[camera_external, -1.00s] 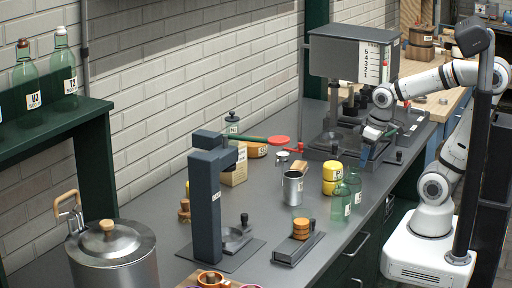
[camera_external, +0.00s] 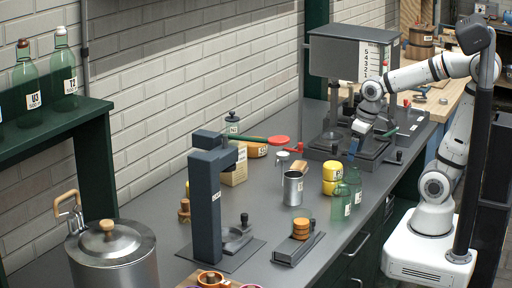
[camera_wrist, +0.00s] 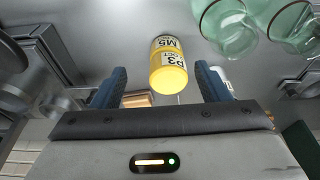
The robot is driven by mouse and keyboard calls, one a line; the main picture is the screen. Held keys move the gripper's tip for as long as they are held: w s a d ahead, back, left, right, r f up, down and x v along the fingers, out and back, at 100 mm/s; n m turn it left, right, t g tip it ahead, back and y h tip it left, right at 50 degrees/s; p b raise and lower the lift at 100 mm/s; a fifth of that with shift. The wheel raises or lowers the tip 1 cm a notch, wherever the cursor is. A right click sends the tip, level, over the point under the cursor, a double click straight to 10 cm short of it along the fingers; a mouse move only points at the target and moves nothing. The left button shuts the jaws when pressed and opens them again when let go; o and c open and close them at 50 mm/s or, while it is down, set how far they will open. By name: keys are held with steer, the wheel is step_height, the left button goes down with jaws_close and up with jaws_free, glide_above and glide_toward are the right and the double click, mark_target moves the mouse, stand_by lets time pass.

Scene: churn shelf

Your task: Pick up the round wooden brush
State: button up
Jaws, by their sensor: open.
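I cannot pick out the round wooden brush with certainty. A rounded tan wooden piece with a label (camera_external: 257,149) lies near the wall behind a small box, partly hidden. A small brown round wooden piece (camera_external: 184,211) stands left of the dark post stand, also partly hidden. My gripper (camera_external: 353,147) is above the counter, just beyond the yellow cans (camera_external: 332,172), pointing down. In the wrist view my gripper (camera_wrist: 160,88) is open and empty, with a labelled yellow can (camera_wrist: 168,66) beyond the gap between its fingers. A tan wooden block (camera_wrist: 137,99) shows beside the left finger.
Green bottles (camera_external: 347,195) stand near the front edge by the cans; they also show in the wrist view (camera_wrist: 230,27). A metal cup (camera_external: 293,188), a dark post stand (camera_external: 207,208) and a grey scale machine (camera_external: 340,58) occupy the counter. A large pot (camera_external: 113,262) is at front left.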

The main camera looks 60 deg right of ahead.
steer(key=w+a+r+n+p, duration=0.1)
steer(key=w+a+r, duration=0.15)
steer(key=w, duration=0.35)
steer(key=w+a+r+n+p, duration=0.1)
steer(key=w+a, duration=0.3)
steer(key=w, duration=0.2)
steer(key=n+y+p, duration=0.3)
steer(key=n+p, duration=0.2)
steer(key=n, duration=0.1)
glide_toward(186, 209)
step_height(186, 209, down, 3)
steer(key=w, duration=0.1)
steer(key=shift+t, duration=0.4)
steer(key=shift+p+x, duration=1.2)
steer(key=shift+x, duration=2.6)
steer(key=shift+s+d, duration=0.1)
steer(key=shift+c, duration=0.2)
steer(key=c, duration=1)
